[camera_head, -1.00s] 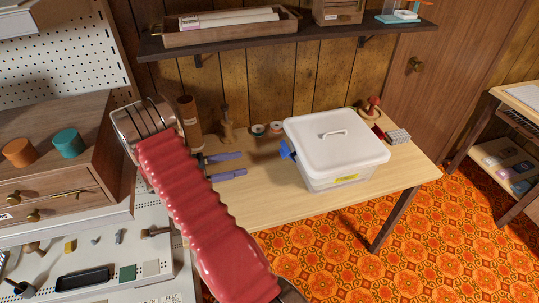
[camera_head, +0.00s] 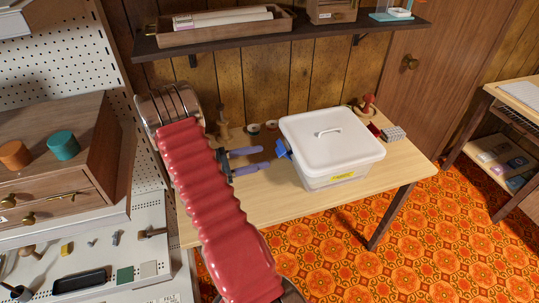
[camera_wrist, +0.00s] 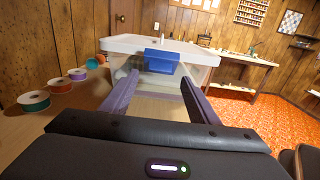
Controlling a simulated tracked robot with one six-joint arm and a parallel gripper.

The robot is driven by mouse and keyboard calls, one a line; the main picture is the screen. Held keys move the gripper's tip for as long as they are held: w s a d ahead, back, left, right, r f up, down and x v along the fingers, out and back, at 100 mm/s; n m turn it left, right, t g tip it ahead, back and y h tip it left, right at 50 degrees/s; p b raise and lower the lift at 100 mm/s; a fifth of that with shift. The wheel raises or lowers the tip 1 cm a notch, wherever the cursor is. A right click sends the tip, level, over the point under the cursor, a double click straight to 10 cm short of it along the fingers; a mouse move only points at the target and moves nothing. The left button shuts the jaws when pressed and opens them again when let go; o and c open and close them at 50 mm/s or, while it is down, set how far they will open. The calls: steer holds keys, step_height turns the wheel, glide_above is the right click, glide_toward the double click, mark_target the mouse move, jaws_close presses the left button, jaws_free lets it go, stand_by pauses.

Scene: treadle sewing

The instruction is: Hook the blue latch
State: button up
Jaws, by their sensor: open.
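The blue latch (camera_head: 283,149) is on the left end of a clear box (camera_head: 336,171) with a white lid (camera_head: 331,136). The lid sits on the box, and the latch sticks outward below its rim. In the wrist view the blue latch (camera_wrist: 160,61) is straight ahead, near the top of the gap between my fingers. My gripper (camera_head: 266,159) is open, its two purple fingers pointing at the latch from the left. Nothing is between the fingers at their near part. I cannot tell whether the fingertips touch the latch.
The box stands on a light wooden table (camera_head: 252,208). Ribbon spools (camera_wrist: 55,88) lie to the left in the wrist view. A wooden stand (camera_head: 223,127) is behind my gripper. A red pincushion-like item (camera_head: 367,105) and a grey block (camera_head: 393,133) lie beyond the box.

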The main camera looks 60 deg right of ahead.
mark_target(284, 152)
steer(key=x, duration=0.4)
steer(key=shift+s+d, duration=0.2)
steer(key=shift+c, duration=0.6)
steer(key=c, duration=0.9)
